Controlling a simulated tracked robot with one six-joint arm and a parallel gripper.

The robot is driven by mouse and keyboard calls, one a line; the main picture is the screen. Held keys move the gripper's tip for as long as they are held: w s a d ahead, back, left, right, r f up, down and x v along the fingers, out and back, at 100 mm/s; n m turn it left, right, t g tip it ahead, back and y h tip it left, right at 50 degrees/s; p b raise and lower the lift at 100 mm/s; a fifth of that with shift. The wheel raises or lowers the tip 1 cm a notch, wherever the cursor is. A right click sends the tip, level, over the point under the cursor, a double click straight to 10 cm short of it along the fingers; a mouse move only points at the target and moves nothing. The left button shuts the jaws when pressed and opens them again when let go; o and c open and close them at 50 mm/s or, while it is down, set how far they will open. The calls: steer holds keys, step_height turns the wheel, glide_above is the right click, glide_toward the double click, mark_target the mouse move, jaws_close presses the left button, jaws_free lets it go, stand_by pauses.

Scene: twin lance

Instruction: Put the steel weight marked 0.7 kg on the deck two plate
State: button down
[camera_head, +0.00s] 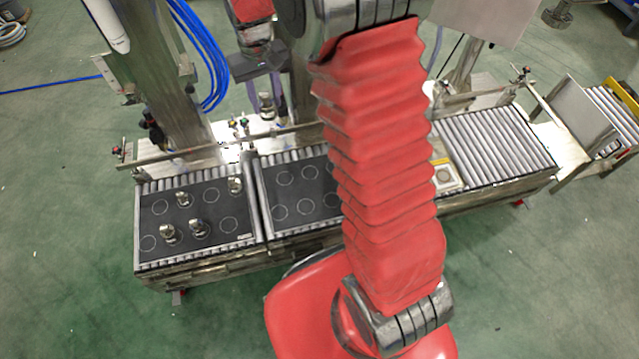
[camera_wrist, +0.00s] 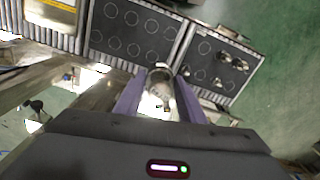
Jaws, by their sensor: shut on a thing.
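My gripper (camera_wrist: 160,92) is shut on a steel weight (camera_wrist: 158,77), held between its two purple fingers. In the head view my gripper (camera_head: 268,92) and the held weight (camera_head: 267,107) hang behind the deck, above its back edge. The mark on the weight is not readable. Two black plates with white circles lie on the deck. The left one in the head view (camera_head: 213,188) carries several steel weights. The middle one (camera_head: 300,200) shows empty circles, and my arm hides its right part. No plate label is readable, so I cannot tell which is deck two.
A roller conveyor (camera_head: 495,145) lies to the right. A small pale tray (camera_head: 446,178) sits beside my arm. Steel columns (camera_head: 165,80) and blue hoses (camera_head: 207,60) stand behind the deck. A rail runs along its back edge. In the wrist view the middle plate (camera_wrist: 130,32) looks clear.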

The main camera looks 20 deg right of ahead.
steer(key=shift+w+d, duration=0.1)
steer(key=shift+d, duration=0.2)
steer(key=shift+w+d+f, duration=0.1)
steer(key=shift+d+f, duration=0.05)
steer(key=shift+f, duration=0.1)
steer(key=w+d+f, duration=0.2)
steer(key=d+f, duration=0.2)
steer(key=f, duration=0.8)
steer(key=w+d+f+n, duration=0.1)
steer(key=d+f, duration=0.3)
steer(key=f, duration=0.8)
steer(key=w+d+f+n, duration=0.1)
steer(key=w+d+f, duration=0.2)
steer(key=f, duration=0.9)
steer(key=shift+d+f, duration=0.4)
steer(key=shift+d, duration=0.3)
steer(key=shift+f, duration=2.9)
